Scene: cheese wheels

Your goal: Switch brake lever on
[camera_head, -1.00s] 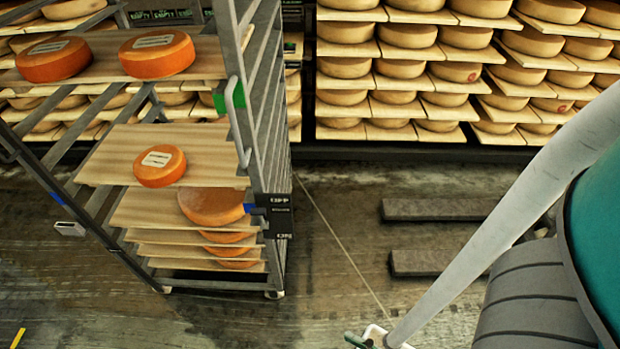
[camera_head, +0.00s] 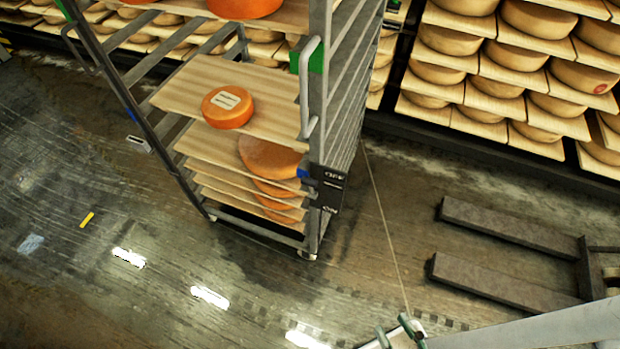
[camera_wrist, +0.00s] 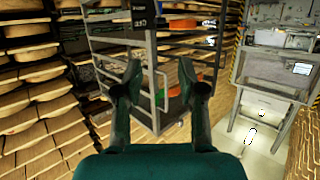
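A grey wheeled rack (camera_head: 318,110) stands in the middle of the head view, with wooden boards and orange cheeses. A black plate (camera_head: 330,188) with an OFF label above and an ON label below is on its right post. The small blue-tipped brake lever (camera_head: 303,173) sticks out left of the plate, beside the OFF label. In the wrist view, the black plate (camera_wrist: 146,16) shows at the top; I cannot make out the lever there. My gripper (camera_wrist: 160,68) is open and empty, fingers apart, with the rack beyond them. In the head view my gripper (camera_head: 397,335) is at the bottom edge, apart from the rack.
A white handle (camera_head: 309,88) stands out from the rack's post above the plate. Dark pallet-like forks (camera_head: 500,285) lie on the floor at right. Shelves of cheese wheels (camera_head: 500,85) line the back.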

